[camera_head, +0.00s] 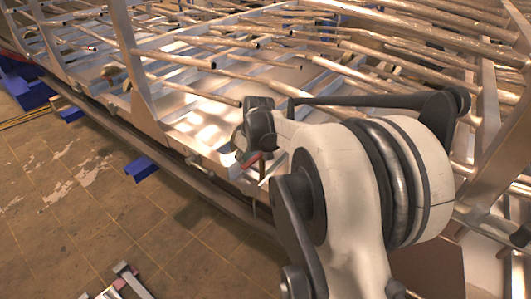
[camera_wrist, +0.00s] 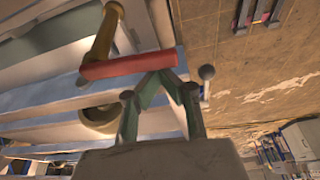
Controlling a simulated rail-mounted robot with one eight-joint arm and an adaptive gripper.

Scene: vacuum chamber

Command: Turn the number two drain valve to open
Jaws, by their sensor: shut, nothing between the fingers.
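A red lever handle (camera_wrist: 122,67) runs nearly level across the upper middle of the wrist view. It meets a brass valve fitting (camera_wrist: 102,36) at its left part. A small part of the red handle (camera_head: 250,160) also shows in the head view beside my gripper. My gripper (camera_wrist: 160,76) is shut and empty, its fingertips together at the right end of the handle. They overlap the handle's end in the picture; whether they touch it I cannot tell. In the head view my gripper (camera_head: 268,171) is partly hidden by my arm. No valve number is readable.
A second brass ring-shaped fitting (camera_wrist: 98,119) lies below the handle in the wrist view. A pale metal frame (camera_head: 190,125) carries many pipes across the head view. A long dark rail (camera_head: 185,175) edges it. The tiled floor (camera_head: 75,190) at left is mostly open.

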